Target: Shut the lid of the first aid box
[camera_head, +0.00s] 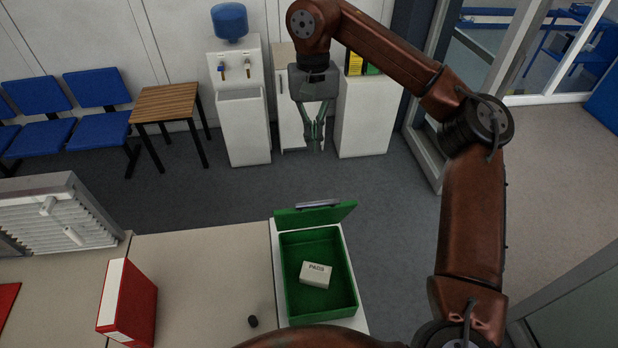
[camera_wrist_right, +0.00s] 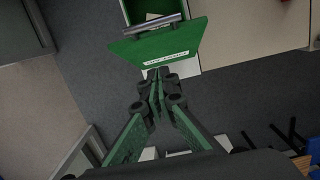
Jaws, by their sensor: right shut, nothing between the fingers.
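The green first aid box (camera_head: 289,297) stands on the right end of the counter with its lid (camera_head: 316,215) raised at the far side. A white carton marked PADS (camera_head: 315,274) lies inside it. In the right wrist view the lid (camera_wrist_right: 153,46) shows its outer face with a white label and a grey handle bar, and part of the box is behind it. My right gripper (camera_head: 313,145) is shut and empty, pointing down beyond the lid, over the floor. Its fingers also show in the right wrist view (camera_wrist_right: 156,85), apart from the lid. My left gripper is not in view.
A red binder (camera_head: 127,303) and a small black item (camera_head: 253,321) are on the counter (camera_head: 200,265) left of the box. A louvred unit (camera_head: 60,215) stands farther left. A water dispenser (camera_head: 240,100), wooden table (camera_head: 166,100) and blue chairs line the back wall.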

